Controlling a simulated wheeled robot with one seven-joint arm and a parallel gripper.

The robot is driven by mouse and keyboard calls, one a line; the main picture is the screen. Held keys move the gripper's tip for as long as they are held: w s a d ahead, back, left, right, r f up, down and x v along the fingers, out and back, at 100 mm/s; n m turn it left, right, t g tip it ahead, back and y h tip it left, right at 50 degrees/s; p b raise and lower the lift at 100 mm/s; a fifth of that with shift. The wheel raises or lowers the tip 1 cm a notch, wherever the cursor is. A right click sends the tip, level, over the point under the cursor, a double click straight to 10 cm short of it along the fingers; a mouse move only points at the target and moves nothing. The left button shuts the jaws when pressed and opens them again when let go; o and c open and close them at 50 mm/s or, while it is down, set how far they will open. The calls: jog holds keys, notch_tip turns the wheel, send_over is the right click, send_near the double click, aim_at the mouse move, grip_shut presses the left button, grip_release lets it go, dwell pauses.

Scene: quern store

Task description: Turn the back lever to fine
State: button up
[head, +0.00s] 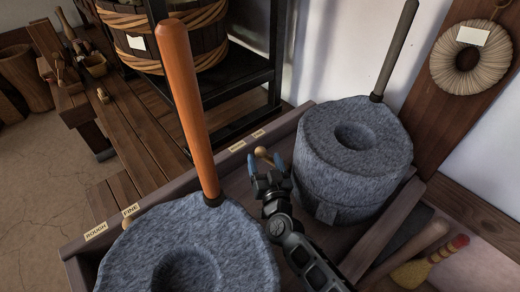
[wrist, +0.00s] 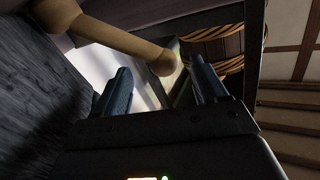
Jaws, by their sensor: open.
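The back lever is a wooden rod with a round knob (head: 261,152) by the tray's rim, beside the back grey millstone (head: 352,150). The knob is near the right one of two small labels (head: 258,133), too small to read. My gripper (head: 266,164) is open around the knob end in the head view, with one blue finger on each side. The lever also shows large in the wrist view (wrist: 120,38), its knob between the two fingertips of my gripper (wrist: 158,72). I see no clear contact between the fingers and the lever.
The front millstone (head: 190,250) has a tall orange handle (head: 190,110), left of my arm. Labels reading ROUGH (head: 95,231) and FINE (head: 131,210) are on the front rim. A grey handle (head: 394,50) rises behind the back stone. A brush (head: 425,266) lies at lower right.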

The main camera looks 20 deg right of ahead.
jog(key=w+b, duration=0.1)
jog(key=w, duration=0.1)
jog(key=w+d+b, duration=0.1)
jog(key=w, duration=0.2)
jog(key=shift+w, duration=0.35)
grip_shut()
dwell(0.4)
